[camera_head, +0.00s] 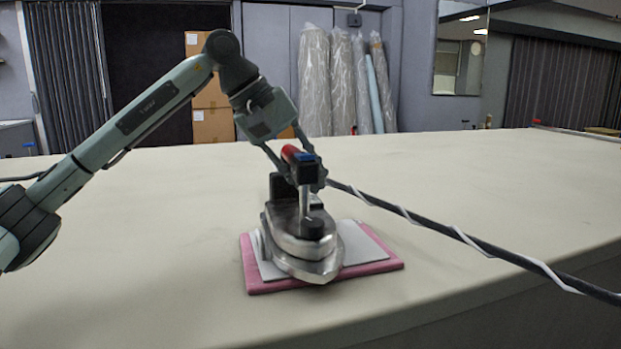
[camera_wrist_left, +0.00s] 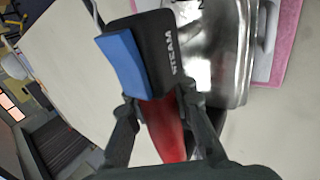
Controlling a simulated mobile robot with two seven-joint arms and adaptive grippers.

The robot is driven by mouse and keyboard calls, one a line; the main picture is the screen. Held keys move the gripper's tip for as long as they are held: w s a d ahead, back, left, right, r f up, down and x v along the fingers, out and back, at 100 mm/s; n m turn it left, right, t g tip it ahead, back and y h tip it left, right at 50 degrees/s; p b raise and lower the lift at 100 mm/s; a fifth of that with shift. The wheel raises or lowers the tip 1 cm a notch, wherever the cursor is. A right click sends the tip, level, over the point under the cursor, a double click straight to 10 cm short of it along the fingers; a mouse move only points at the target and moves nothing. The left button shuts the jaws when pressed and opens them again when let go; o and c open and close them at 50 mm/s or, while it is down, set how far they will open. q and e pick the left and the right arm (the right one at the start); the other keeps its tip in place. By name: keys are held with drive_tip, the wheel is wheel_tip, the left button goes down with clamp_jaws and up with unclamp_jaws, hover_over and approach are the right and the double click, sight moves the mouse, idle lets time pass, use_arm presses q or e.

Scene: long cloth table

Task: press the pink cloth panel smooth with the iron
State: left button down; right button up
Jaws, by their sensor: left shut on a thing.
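The iron (camera_head: 302,243) is silver with a black top and a red handle. My left gripper (camera_head: 300,165) is shut on its red handle from above. In the left wrist view the gripper (camera_wrist_left: 158,112) has a finger on each side of the handle, close to a blue button and a black part marked STEAM. The iron (camera_wrist_left: 222,45) stands over the pink cloth panel (camera_head: 375,268), with a whitish-grey sheet (camera_head: 362,243) between them. The iron hides the middle of both. Whether its sole touches the sheet is hard to tell. My right gripper is not in view.
A dark hose with a white spiral (camera_head: 480,241) runs from the iron to the right edge. The long cloth-covered table (camera_head: 150,240) is clear around the panel. Its front edge lies a little nearer. Wrapped rolls (camera_head: 340,80) and cardboard boxes (camera_head: 212,125) stand behind it.

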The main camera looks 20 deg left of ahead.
use_arm(q)
drive_tip(key=shift+f+b, duration=0.25)
drive_tip(key=shift+b, duration=0.05)
drive_tip(key=shift+s+f, duration=0.1)
drive_tip(key=shift+f, duration=0.2)
idle(1.4)
idle(0.5)
wheel_tip(320, 180, up, 5)
drive_tip(key=p, duration=0.4)
drive_tip(key=shift+r, duration=0.2)
wheel_tip(320, 180, up, 2)
drive_tip(key=shift+r+p, duration=0.1)
drive_tip(key=shift+p, duration=0.45)
